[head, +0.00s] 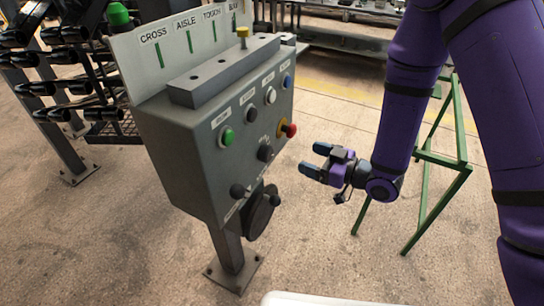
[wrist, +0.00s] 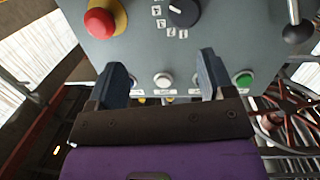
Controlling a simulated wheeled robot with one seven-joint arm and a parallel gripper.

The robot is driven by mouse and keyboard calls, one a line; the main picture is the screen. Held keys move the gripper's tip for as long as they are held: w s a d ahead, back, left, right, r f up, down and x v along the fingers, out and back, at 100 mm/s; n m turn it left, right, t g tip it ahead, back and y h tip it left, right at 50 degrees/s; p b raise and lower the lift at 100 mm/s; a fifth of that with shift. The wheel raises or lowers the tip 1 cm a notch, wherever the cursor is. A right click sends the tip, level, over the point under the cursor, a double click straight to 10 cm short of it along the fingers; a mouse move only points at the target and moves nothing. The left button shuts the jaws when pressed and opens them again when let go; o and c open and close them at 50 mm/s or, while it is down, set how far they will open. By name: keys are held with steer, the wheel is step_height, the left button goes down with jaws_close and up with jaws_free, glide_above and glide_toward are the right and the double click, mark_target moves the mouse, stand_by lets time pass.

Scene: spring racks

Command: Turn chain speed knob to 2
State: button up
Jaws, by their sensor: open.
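The chain speed knob is probably the dark round knob (head: 265,152) low on the front of the grey control box (head: 185,150). In the wrist view this knob (wrist: 183,12) is at the top edge, partly cut off, with small number labels around it. A pale pointer mark shows on it, but I cannot tell which number it points to. My gripper (head: 315,160) is open and empty, to the right of the box and apart from it. In the wrist view its two fingers (wrist: 160,68) are spread, with the knob beyond them.
A red emergency button (head: 290,130) on a yellow base sits close right of the knob. Green (head: 226,137), white (head: 270,95) and blue buttons are above. A green frame (head: 440,160) stands behind my arm.

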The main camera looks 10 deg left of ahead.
mark_target(270, 156)
steer(key=shift+g+y, duration=0.3)
steer(key=shift+y, duration=0.5)
steer(key=a, duration=0.3)
steer(key=a+f, duration=0.1)
steer(key=a, duration=0.3)
steer(key=w+a+f, duration=0.1)
steer(key=a, duration=0.3)
steer(key=shift+w, duration=0.1)
steer(key=c, duration=0.9)
